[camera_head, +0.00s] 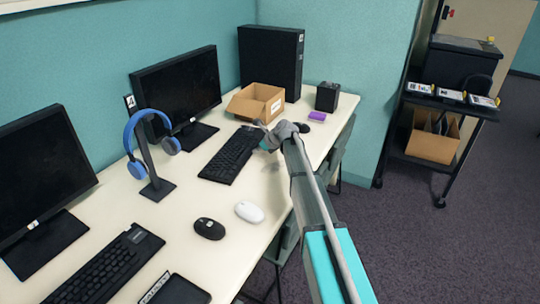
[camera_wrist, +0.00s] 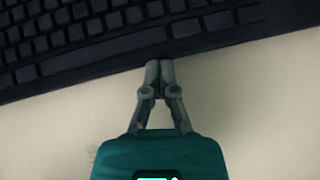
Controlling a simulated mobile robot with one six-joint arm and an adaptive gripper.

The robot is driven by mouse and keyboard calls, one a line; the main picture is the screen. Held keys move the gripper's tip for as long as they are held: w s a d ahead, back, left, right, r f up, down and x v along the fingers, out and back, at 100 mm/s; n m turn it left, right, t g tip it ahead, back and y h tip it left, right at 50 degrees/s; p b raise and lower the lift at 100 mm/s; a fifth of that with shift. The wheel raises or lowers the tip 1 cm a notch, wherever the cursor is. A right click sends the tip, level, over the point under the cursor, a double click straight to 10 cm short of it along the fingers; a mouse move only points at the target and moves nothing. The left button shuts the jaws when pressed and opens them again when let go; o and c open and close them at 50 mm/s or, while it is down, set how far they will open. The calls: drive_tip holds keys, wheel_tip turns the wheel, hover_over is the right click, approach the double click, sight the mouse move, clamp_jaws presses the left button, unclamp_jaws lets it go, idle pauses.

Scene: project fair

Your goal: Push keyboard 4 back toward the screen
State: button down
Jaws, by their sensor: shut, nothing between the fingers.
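Keyboard 4, a black keyboard (camera_head: 232,154), lies on the cream desk in front of the far black screen (camera_head: 177,88), which has a small label marked 4 beside its upper left corner. My gripper (camera_head: 270,136) is shut and empty, low over the desk at the keyboard's near long edge. In the wrist view the closed fingertips (camera_wrist: 159,66) are at the front edge of the keyboard (camera_wrist: 130,35), close to or touching it; I cannot tell which. The far end of the keyboard is out of the wrist view.
An open cardboard box (camera_head: 257,103) stands beyond the keyboard, near a black computer tower (camera_head: 271,60). Blue headphones on a stand (camera_head: 152,160) are left of it. A black mouse (camera_head: 209,228) and white mouse (camera_head: 249,211) lie nearer. A purple block (camera_head: 317,116) and black pen holder (camera_head: 327,97) are right.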

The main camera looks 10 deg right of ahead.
sight(249, 149)
drive_tip(key=shift+w+a, duration=1)
drive_tip(key=shift+a, duration=0.2)
drive_tip(key=shift+s, duration=0.1)
drive_tip(key=shift+s+d+f, duration=0.1)
drive_tip(key=shift+s+d, duration=0.4)
drive_tip(key=shift+d, duration=0.1)
drive_tip(key=shift+s+d, duration=0.75)
drive_tip(key=shift+d, duration=0.2)
drive_tip(key=p+v, duration=0.6)
drive_tip(key=v, duration=0.2)
drive_tip(key=shift+p+v, duration=0.6)
drive_tip(key=shift+v, duration=0.5)
drive_tip(key=shift+w, duration=0.1)
